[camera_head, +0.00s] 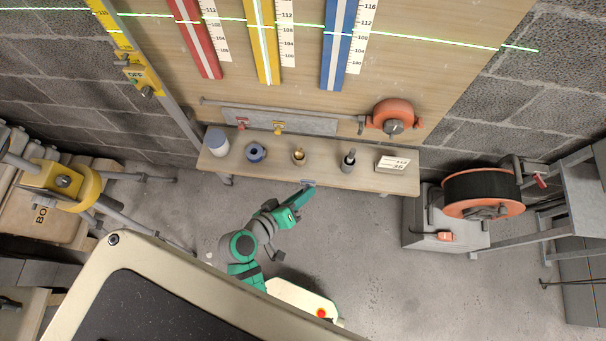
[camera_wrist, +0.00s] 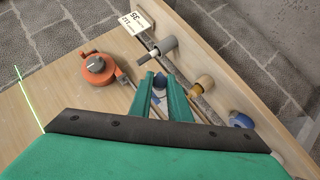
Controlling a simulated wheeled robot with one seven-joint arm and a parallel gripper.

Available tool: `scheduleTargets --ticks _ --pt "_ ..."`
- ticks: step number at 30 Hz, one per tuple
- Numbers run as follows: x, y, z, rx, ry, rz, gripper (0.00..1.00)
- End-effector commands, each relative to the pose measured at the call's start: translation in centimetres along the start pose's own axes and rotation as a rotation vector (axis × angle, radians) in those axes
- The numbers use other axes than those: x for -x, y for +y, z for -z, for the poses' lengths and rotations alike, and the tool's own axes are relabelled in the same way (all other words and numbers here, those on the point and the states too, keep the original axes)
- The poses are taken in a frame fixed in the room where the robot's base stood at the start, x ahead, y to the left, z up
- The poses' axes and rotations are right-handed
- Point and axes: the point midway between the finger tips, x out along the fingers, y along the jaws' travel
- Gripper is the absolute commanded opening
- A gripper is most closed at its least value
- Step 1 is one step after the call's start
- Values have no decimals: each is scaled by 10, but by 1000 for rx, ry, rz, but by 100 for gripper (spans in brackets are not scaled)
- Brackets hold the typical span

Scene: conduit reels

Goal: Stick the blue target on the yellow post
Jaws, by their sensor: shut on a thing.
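The yellow post (camera_head: 264,45) is a yellow upright strip with a pale middle on the wooden board, between a red post (camera_head: 195,40) and a blue post (camera_head: 336,45). A green laser line crosses all three. My gripper (camera_head: 310,190) is near the shelf's front edge, below the posts in the head view. In the wrist view its green fingers (camera_wrist: 167,98) are shut on the small blue target (camera_wrist: 159,82), mostly hidden between them. A red target (camera_head: 242,123) and a yellow target (camera_head: 279,127) are on the grey strip (camera_head: 310,124) above the shelf.
The wooden shelf (camera_head: 225,170) holds a white jar (camera_head: 217,142), a blue roll (camera_head: 255,152), a tan cup (camera_head: 298,156), a dark marker (camera_head: 348,160) and a number card (camera_head: 393,164). An orange reel (camera_head: 392,115) is at the board's right. A cable reel (camera_head: 480,193) stands farther right.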

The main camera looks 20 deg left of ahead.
Motion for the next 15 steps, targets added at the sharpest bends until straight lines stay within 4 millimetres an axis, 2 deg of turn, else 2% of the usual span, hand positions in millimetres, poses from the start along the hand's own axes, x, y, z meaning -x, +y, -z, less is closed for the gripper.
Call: scheduleTargets --ticks 15 --pt "13 0 -13 1 0 0 0"
